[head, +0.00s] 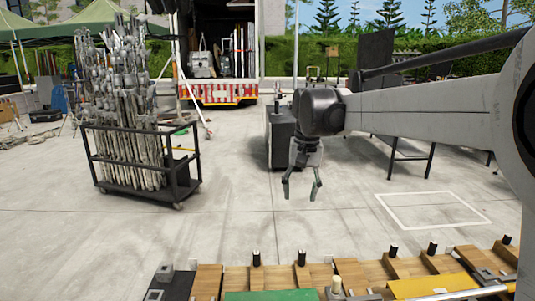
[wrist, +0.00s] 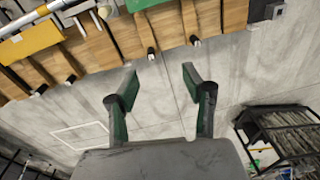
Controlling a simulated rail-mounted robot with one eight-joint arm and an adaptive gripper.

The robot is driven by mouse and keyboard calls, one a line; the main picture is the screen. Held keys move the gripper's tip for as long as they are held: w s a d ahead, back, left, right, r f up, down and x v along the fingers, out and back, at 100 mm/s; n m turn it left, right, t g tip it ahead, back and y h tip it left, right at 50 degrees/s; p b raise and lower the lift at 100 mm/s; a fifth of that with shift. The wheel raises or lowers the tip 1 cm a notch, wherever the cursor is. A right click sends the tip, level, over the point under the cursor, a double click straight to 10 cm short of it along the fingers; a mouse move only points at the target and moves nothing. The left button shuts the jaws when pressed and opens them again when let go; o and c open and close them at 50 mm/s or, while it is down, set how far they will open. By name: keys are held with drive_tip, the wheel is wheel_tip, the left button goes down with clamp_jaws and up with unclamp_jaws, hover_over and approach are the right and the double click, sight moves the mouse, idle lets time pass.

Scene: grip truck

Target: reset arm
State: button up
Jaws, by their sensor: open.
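My gripper (head: 301,190) hangs from the end of my arm, pointing down over the concrete floor in the head view. In the wrist view my gripper (wrist: 159,78) shows two fingers spread apart with nothing between them. It is open and empty. My arm reaches in from the right side of the head view. The gripper is apart from the wooden rack in front and from the cart behind.
A wheeled cart (head: 143,196) full of metal stands is at left. A wooden rack (head: 375,272) with a green panel (head: 270,295) runs along the front. A black case (head: 283,145) and table (head: 410,147) stand behind my arm. A truck (head: 222,92) is at the back. The middle floor is clear.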

drive_tip(key=s+d+r+t, duration=0.1)
drive_tip(key=s+d, duration=0.1)
drive_tip(key=s, duration=0.4)
drive_tip(key=s+d+t+p, duration=0.1)
drive_tip(key=s+d, duration=0.2)
drive_tip(key=s, duration=0.2)
drive_tip(key=s+d+r+t, duration=0.1)
drive_tip(key=s+d, duration=0.1)
drive_tip(key=s, duration=0.4)
drive_tip(key=s+d+f+t, duration=0.1)
drive_tip(key=s+d+f, duration=0.1)
drive_tip(key=s, duration=0.4)
drive_tip(key=s+d+f+t+p, duration=0.1)
drive_tip(key=s+d+f+t, duration=0.1)
drive_tip(key=s+f, duration=0.3)
drive_tip(key=shift+s+f+n+h, duration=0.2)
drive_tip(key=shift+s+n+h, duration=0.15)
drive_tip(key=shift+s, duration=0.8)
drive_tip(key=shift+d, duration=0.1)
drive_tip(key=shift+c, duration=0.3)
